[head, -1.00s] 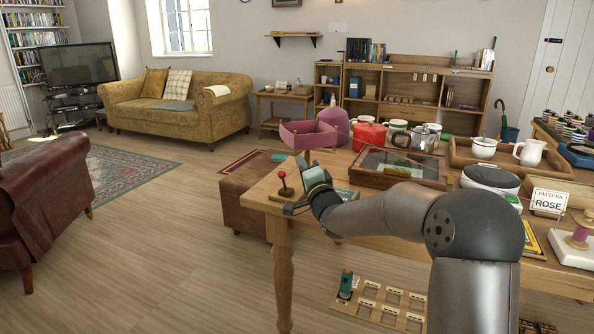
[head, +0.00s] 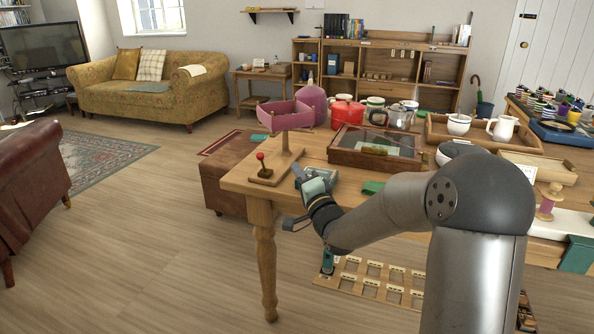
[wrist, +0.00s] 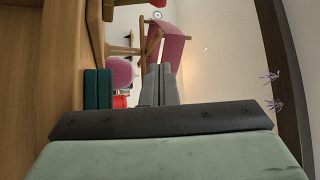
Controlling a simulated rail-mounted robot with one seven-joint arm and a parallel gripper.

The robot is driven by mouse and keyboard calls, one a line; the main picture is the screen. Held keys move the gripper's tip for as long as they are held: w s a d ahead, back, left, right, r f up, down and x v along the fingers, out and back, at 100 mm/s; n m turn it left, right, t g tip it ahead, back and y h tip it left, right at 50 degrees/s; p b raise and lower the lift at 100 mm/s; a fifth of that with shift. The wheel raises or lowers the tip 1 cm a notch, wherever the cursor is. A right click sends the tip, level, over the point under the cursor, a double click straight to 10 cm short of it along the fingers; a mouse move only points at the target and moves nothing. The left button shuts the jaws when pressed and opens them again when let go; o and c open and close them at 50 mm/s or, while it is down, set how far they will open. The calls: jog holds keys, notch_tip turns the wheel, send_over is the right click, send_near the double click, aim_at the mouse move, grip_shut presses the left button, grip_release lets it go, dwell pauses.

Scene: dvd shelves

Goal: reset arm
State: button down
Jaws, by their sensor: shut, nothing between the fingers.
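My gripper (head: 299,172) is at the end of my grey arm, near the left end of the wooden table (head: 238,182) in the head view. Its two grey fingers are together with nothing between them in the wrist view (wrist: 158,85). In the head view the gripper appears just right of a small wooden stand with a red-knobbed lever (head: 262,170). I cannot tell how high above the table it is. The wrist view is turned sideways and shows the pink tray on a wooden post (wrist: 172,45) beyond the fingertips.
The pink tray (head: 285,118), a glass-topped case (head: 375,150), a red pot (head: 347,112) and a wooden tray with a jug (head: 503,127) crowd the table. A slotted board (head: 372,280) lies below. A brown ottoman (head: 222,172) stands behind. The floor at left is clear.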

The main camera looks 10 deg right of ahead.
jog(key=shift+a+r+p, duration=0.1)
jog(key=shift+r+p, duration=0.1)
jog(key=shift+p, duration=0.1)
jog(key=s+d+r+n+g+h+p, duration=0.1)
jog(key=s+r+n+g+h+p, duration=0.1)
jog(key=s+r+g+p, duration=0.3)
jog(key=s+d+r+n+g+h+p, duration=0.1)
jog(key=s+r+n+g+p, duration=0.4)
jog(key=s+p, duration=0.9)
jog(key=s+d+r+n+g+h+p, duration=0.2)
jog(key=s+g+p, duration=0.7)
jog(key=s, duration=1.2)
notch_tip(320, 180, up, 3)
jog(key=shift+s+r+n+g+h+p, duration=0.1)
jog(key=shift+s+n+g+h+p, duration=0.25)
jog(key=shift+n+h, duration=0.7)
